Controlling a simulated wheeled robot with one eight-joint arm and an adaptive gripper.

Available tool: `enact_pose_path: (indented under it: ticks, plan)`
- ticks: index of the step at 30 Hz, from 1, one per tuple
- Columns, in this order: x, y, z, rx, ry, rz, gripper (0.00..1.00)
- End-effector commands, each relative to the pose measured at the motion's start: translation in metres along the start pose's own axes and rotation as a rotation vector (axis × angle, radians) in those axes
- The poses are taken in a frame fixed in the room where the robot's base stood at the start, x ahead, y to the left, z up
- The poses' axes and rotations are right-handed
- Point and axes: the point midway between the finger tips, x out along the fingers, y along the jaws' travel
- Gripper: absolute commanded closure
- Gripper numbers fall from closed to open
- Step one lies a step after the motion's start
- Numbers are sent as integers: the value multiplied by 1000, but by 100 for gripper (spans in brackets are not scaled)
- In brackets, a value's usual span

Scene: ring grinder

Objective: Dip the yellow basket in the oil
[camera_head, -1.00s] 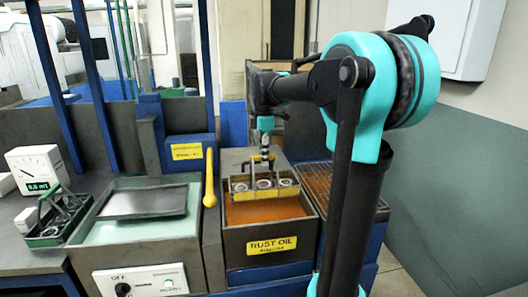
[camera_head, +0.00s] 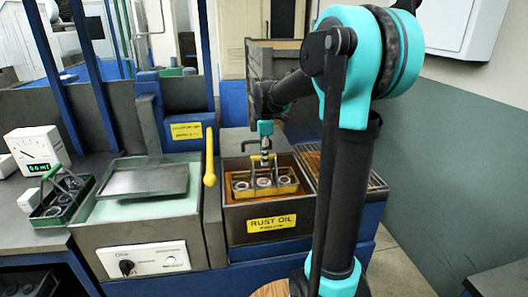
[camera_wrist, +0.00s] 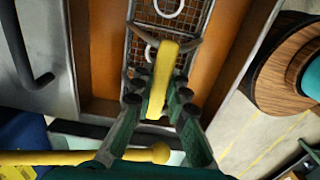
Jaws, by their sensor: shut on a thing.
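The yellow basket (camera_head: 262,188) holds several metal rings and sits level inside the rust oil tank (camera_head: 232,232), at about the height of the brown oil (camera_head: 240,207). Whether its bottom is under the oil I cannot tell. My gripper (camera_head: 266,158) is above the basket in the head view. In the wrist view my gripper (camera_wrist: 156,100) is shut on the yellow handle (camera_wrist: 163,70) of the basket, and the mesh floor (camera_wrist: 146,47) with rings shows beyond it. Orange-brown oil (camera_wrist: 103,50) shows on both sides of the basket.
A mesh drain rack (camera_head: 345,178) is right of the tank. To the left are a yellow lever (camera_head: 210,160), a grey plate (camera_head: 145,180) over a pale green bath, a green basket of rings (camera_head: 62,200) and a meter (camera_head: 37,150).

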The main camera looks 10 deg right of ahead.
Motion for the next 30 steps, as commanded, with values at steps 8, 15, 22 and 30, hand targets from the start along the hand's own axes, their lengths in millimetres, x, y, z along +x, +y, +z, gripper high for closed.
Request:
enact_pose_path:
  ticks: [8,15,22,30]
  plan:
    - [24,0,0,0,0,0,100]
    - [43,0,0,0,0,0,100]
    - [58,0,0,0,0,0,100]
    - [64,0,0,0,0,0,100]
